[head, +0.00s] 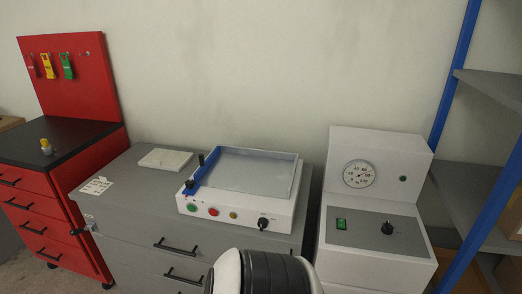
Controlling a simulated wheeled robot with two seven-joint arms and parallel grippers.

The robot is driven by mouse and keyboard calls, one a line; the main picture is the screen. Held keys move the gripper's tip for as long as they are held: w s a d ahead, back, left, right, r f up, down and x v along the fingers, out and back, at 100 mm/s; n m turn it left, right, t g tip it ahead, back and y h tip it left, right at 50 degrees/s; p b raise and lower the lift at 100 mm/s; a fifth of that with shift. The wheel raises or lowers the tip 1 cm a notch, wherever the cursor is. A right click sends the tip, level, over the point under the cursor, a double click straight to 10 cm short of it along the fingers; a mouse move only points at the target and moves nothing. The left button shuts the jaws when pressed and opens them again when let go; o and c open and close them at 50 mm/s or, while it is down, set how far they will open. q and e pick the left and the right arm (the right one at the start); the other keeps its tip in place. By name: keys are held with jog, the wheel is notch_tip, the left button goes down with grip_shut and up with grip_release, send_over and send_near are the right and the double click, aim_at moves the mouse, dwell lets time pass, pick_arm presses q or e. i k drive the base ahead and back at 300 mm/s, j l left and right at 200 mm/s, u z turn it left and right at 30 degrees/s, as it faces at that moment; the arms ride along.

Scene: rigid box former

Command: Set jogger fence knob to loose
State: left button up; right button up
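The jogger (240,213) is a white box with a shallow grey tray on top, standing on a grey drawer cabinet in the middle of the head view. A blue fence (207,172) runs along the tray's left side. A small black knob (189,184) sits at the fence's near left end, and a black post (201,159) stands farther back. I cannot tell which is the fence knob, or whether it is tight or loose. Neither gripper is in view.
A white pad (165,159) lies on the grey cabinet (126,187), left of the jogger. A white machine (378,171) with a dial and black knob stands right. A red tool cabinet (45,208) stands left, and blue-post shelving (459,61) far right.

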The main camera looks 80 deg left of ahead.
aim_at(190, 184)
jog(key=u, duration=3.3)
jog(key=i+l+u, duration=0.25)
jog(key=l, duration=0.65)
jog(key=l+u, duration=0.25)
jog(key=l, duration=0.65)
